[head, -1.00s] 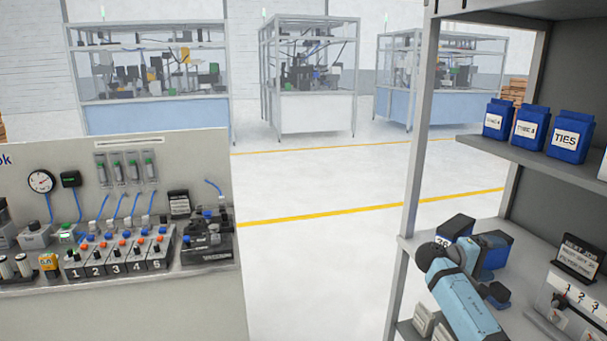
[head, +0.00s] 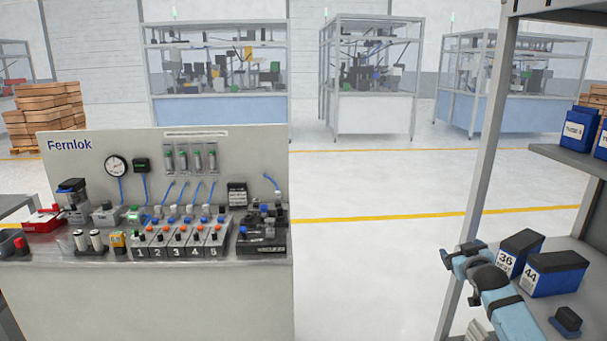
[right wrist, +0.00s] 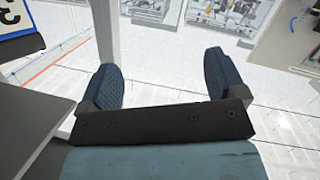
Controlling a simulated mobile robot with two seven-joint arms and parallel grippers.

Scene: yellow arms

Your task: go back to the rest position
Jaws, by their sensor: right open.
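My right gripper (head: 460,252) shows at the lower right in the head view, in front of the shelf's upright post and left of the blue bins. In the right wrist view its two dark blue fingers (right wrist: 157,82) stand wide apart. Only pale floor shows between them, and the gripper is empty. My left gripper and arm are not in the head view.
A shelf rack (head: 487,150) stands close on the right, with blue bins marked 36 (head: 507,264) and 44 (head: 538,280) beside my right arm. A Fernlok workbench (head: 220,285) stands at left. Open floor (head: 370,240) lies between them.

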